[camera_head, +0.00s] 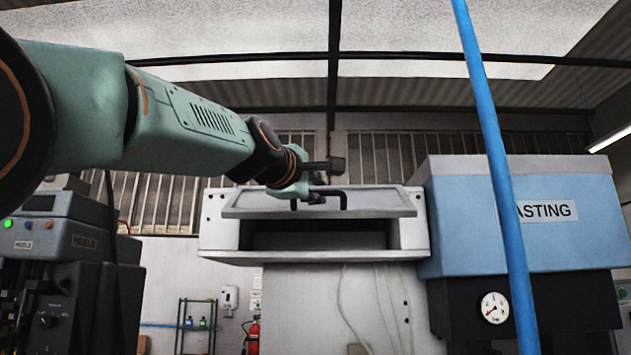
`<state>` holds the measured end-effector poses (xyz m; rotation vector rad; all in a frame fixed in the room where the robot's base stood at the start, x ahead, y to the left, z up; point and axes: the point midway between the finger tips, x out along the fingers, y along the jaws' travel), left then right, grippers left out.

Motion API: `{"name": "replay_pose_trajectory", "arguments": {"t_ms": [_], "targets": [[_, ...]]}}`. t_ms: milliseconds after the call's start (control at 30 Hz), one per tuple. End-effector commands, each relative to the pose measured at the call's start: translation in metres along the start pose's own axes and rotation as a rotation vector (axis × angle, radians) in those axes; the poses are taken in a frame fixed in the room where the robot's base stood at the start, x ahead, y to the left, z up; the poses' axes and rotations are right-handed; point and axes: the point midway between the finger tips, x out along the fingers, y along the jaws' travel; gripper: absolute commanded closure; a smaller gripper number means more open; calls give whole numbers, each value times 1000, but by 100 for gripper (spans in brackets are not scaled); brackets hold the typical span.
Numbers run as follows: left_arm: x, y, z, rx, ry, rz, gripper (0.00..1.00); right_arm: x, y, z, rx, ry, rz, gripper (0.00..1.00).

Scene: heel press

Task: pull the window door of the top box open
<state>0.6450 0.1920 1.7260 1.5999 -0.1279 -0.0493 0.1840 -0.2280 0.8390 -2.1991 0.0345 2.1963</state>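The top box (218,238) is white and stands at the middle of the head view. Its window door (250,206) is a pale framed panel that is tilted outward at the top, with the dark inside of the box showing below it. A black bar handle (343,201) is on the door. My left gripper (322,179) is at the handle, just above it and overlapping it in the picture. Its fingers are small and partly hidden, so I cannot tell whether they grip the bar. My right gripper is not in view.
A blue box (467,207) with a pressure gauge (495,307) below stands close to the right. A blue hose (497,150) crosses in front of it. A dark machine (75,265) stands at the left. A shelf (197,325) and a red extinguisher (253,335) are behind.

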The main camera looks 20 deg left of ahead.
Motion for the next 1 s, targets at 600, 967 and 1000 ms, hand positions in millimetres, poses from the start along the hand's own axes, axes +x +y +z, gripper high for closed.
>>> {"name": "replay_pose_trajectory", "arguments": {"t_ms": [600, 967, 1000], "targets": [[0, 0, 0, -1, 1, 2, 100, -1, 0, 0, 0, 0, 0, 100], [0, 2, 0, -1, 2, 7, 100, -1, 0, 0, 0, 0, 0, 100], [0, 2, 0, -1, 2, 7, 100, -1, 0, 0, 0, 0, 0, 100]]}}
